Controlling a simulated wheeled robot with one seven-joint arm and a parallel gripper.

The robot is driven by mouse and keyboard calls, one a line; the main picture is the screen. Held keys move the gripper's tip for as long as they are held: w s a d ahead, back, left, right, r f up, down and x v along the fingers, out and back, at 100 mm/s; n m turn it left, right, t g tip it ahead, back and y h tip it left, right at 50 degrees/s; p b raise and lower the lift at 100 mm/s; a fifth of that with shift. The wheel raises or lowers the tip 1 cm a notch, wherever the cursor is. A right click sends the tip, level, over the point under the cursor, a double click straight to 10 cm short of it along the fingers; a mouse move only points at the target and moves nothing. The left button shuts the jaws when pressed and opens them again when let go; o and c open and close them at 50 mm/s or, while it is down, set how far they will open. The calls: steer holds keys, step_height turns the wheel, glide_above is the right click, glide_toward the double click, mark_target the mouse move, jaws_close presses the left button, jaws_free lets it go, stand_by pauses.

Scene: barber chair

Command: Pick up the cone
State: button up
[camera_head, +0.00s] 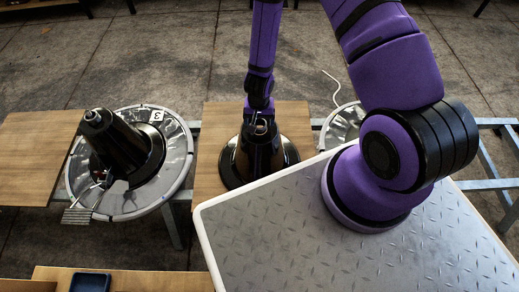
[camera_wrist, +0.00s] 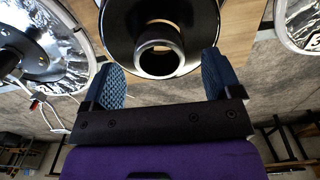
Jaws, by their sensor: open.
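A black cone (camera_head: 260,165) with a wide round base stands upright on a wooden board in the middle of the head view. In the wrist view its open ring-shaped top (camera_wrist: 159,50) faces the camera. My gripper (camera_head: 259,118) points down at the cone's top. In the wrist view my gripper (camera_wrist: 160,70) is open, with one blue finger pad on each side of the ring and a gap on both sides. Contact depth at the fingertips is unclear.
The cone's wooden board (camera_head: 210,125) lies between the left disc and another silver disc (camera_head: 340,125), partly hidden. A second wooden board (camera_head: 35,160) is at the far left. My metal-plated base top fills the lower right. A dark blue tray (camera_head: 90,282) is at the bottom.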

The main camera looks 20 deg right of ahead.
mark_target(260, 125)
steer(key=shift+f, duration=1.8)
jaws_close()
